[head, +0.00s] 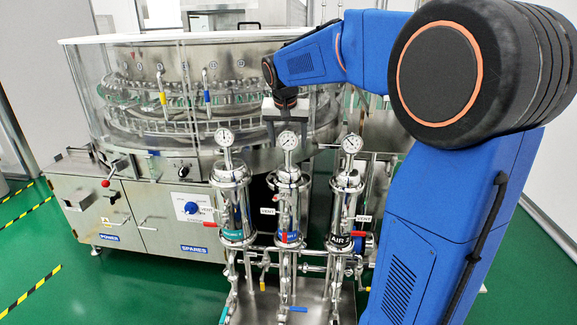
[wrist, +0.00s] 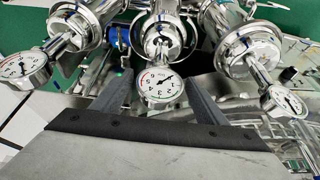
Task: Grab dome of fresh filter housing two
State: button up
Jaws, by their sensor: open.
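Three shiny steel filter housings stand side by side in the head view, each topped by a dome and a round gauge. The middle housing (head: 289,205) carries a blue label (head: 291,238) too small to read surely; I cannot confirm that it is number two. Its dome (wrist: 162,40) and gauge (wrist: 159,83) show in the wrist view. My gripper (head: 286,132) is over this middle housing, pointing down. In the wrist view my gripper (wrist: 158,95) is open, with one finger on each side of the gauge in the picture. The fingers hold nothing; contact with the dome is not visible.
The left housing (head: 233,205) and right housing (head: 346,205), with their gauges, stand close on either side. Valves and pipes (head: 315,268) run below. The rotary washer with its clear guard (head: 125,100) stands behind. Green floor (head: 90,285) is open at left.

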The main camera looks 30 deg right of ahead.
aim_at(289, 151)
jog(key=shift+x, duration=3.05)
jog(key=shift+c, duration=0.7)
jog(key=c, duration=1.5)
grip_shut()
jog(key=shift+r, duration=0.15)
